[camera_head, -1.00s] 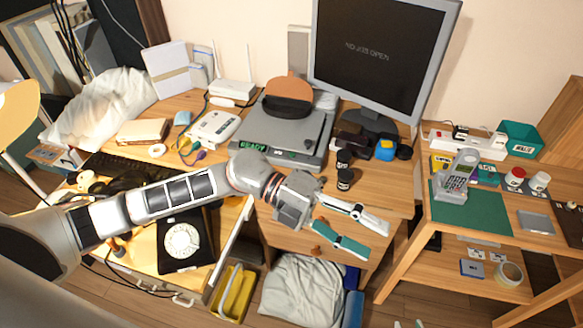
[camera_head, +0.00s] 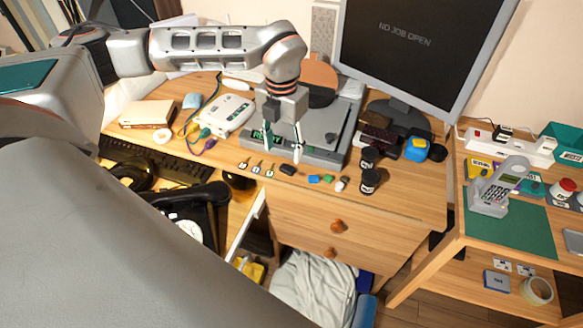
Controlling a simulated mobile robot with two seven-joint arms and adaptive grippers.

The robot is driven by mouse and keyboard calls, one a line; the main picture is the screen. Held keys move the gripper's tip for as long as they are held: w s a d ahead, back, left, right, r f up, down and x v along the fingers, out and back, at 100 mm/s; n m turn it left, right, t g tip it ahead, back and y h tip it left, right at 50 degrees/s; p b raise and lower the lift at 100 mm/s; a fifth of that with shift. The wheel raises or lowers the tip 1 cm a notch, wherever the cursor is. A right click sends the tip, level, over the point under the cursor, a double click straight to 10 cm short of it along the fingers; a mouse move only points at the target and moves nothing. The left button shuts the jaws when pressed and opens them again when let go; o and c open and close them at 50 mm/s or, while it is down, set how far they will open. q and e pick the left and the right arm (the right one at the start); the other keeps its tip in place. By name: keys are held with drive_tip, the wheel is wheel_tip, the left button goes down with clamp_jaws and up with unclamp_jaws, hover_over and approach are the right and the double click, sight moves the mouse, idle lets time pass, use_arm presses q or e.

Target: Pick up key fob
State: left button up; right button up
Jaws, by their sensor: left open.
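A small dark piece that looks like the key fob (camera_head: 288,169) lies on the wooden desk (camera_head: 400,205), near its front edge. My left gripper (camera_head: 283,154) points down just above and behind it, with its teal and white fingers apart and nothing between them. The fingers overlap the front of the grey device in the picture, and their exact height above the desk is hard to tell. My right gripper is not in view.
Small keys (camera_head: 257,166) lie left of the fob. A blue piece (camera_head: 313,179), a green piece (camera_head: 328,179) and a white piece (camera_head: 341,185) lie right. Dark jars (camera_head: 370,181) stand farther right. The grey device (camera_head: 333,135) stands close behind.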

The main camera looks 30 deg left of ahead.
sight(288, 167)
use_arm(q)
drive_tip(key=f, duration=0.4)
drive_tip(key=w+f, duration=0.1)
drive_tip(key=f, duration=0.1)
drive_tip(key=shift+d+f, duration=0.3)
drive_tip(key=shift+d, duration=0.1)
drive_tip(key=c, duration=0.8)
